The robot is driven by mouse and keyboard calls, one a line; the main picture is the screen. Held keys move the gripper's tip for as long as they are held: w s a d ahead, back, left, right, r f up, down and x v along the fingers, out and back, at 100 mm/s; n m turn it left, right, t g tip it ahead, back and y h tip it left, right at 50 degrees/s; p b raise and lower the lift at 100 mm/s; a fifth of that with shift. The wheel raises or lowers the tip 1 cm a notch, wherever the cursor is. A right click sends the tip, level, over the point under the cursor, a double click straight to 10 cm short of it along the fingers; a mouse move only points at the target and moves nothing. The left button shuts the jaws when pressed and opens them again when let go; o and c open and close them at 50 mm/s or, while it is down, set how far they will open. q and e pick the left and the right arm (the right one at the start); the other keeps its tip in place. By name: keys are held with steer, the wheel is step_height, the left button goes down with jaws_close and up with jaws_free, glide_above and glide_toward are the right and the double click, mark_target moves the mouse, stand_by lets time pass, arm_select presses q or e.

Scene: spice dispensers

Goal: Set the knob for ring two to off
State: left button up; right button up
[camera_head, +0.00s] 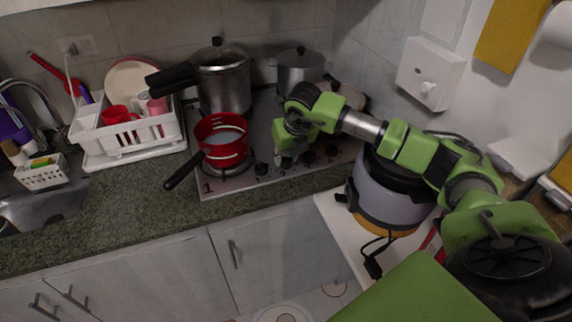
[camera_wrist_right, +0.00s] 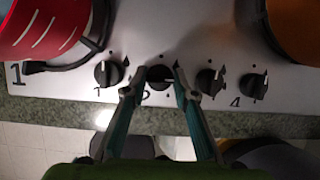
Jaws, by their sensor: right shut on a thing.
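The steel cooktop (camera_head: 240,181) has a row of black knobs along its front edge. In the right wrist view the knob for ring two (camera_wrist_right: 160,76) is second from the left, between my fingertips. My right gripper (camera_wrist_right: 158,71) is shut on it, with one finger at each side; it also shows over the knob row in the head view (camera_head: 286,158). The knob for ring one (camera_wrist_right: 109,73) is to the left, and a third knob (camera_wrist_right: 210,81) and the knob for ring four (camera_wrist_right: 254,85) are to the right. The knob's exact pointer angle is hard to read. My left gripper is not in view.
A red saucepan (camera_head: 222,144) stands at the cooktop's front left, its black handle jutting over the edge. A pressure cooker (camera_head: 223,80) and a grey pot (camera_head: 300,68) stand behind. A white dish rack (camera_head: 128,137) is at left. Counter in front is clear.

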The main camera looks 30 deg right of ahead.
steer(key=n+b, duration=0.1)
steer(key=n, duration=0.1)
steer(key=n+y+b, duration=0.1)
steer(key=shift+d+f+n+b, duration=0.15)
steer(key=shift+d+n+b, duration=0.05)
steer(key=shift+n+b, duration=0.2)
steer(key=shift+n+y+b, duration=0.4)
steer(key=shift+n+y, duration=0.2)
steer(key=shift+n, duration=0.3)
steer(key=n+y+b, duration=0.1)
steer(key=n, duration=0.1)
steer(key=shift+w+n, duration=0.1)
steer(key=shift+n, duration=0.3)
steer(key=n, duration=0.2)
steer(key=n+g+y, duration=0.1)
steer(key=n, duration=0.1)
steer(key=shift+d+r, duration=0.15)
steer(key=shift+r, duration=0.05)
steer(key=shift+w+n+g+y+b, duration=0.1)
steer(key=shift+n+g+y+b, duration=0.3)
steer(key=shift+n, duration=0.95)
steer(key=shift+w+n+g+y+b, duration=0.15)
steer(key=shift+n+g, duration=0.45)
steer(key=shift+n, duration=0.75)
steer(key=shift+s, duration=0.1)
steer(key=o, duration=1.1)
